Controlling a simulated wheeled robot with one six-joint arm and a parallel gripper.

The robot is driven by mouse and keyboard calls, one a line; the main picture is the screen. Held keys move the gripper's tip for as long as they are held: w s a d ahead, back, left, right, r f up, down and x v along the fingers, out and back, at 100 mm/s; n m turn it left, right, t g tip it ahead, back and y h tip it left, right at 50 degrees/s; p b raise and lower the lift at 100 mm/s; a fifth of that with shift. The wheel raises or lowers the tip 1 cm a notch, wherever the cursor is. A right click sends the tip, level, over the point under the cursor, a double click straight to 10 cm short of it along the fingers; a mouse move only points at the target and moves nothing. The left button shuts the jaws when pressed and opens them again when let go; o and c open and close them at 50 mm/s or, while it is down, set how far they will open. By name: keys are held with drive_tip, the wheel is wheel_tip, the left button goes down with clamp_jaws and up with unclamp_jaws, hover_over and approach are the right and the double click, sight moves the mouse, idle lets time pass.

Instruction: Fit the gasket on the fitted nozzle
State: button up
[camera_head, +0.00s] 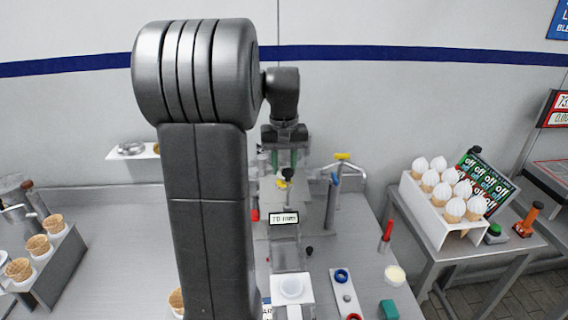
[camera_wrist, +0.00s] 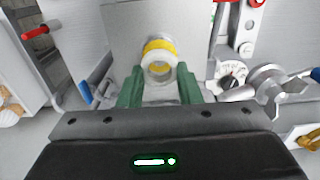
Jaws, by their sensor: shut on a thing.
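My gripper (camera_wrist: 159,80) has green fingers closed on a small ring-shaped piece. Its yellow band, which looks like the gasket (camera_wrist: 159,46), shows at the fingertips in the wrist view, with a pale round opening (camera_wrist: 158,68) just nearer. In the head view my gripper (camera_head: 284,160) is over the middle of the machine, and the yellow piece (camera_head: 282,184) shows just below the fingertips. I cannot make out the fitted nozzle clearly, nor tell whether the gasket touches it.
A white tray (camera_head: 331,290) holding a blue ring (camera_head: 341,275) and a red ring is at front right. A dial (camera_wrist: 232,73) and metal tap (camera_wrist: 268,80) are right in the wrist view. Cone racks stand at both sides.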

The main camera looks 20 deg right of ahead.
drive_tip(key=shift+f, duration=0.25)
drive_tip(key=shift+f+b, duration=0.6)
drive_tip(key=shift+f, duration=0.25)
drive_tip(key=o, duration=1)
wheel_tip(320, 180, up, 14)
drive_tip(key=shift+f+b, duration=0.1)
drive_tip(key=shift+b, duration=0.35)
wheel_tip(320, 180, down, 14)
drive_tip(key=shift+r+p, duration=0.15)
drive_tip(key=shift+p, duration=0.4)
drive_tip(key=shift+r, duration=0.35)
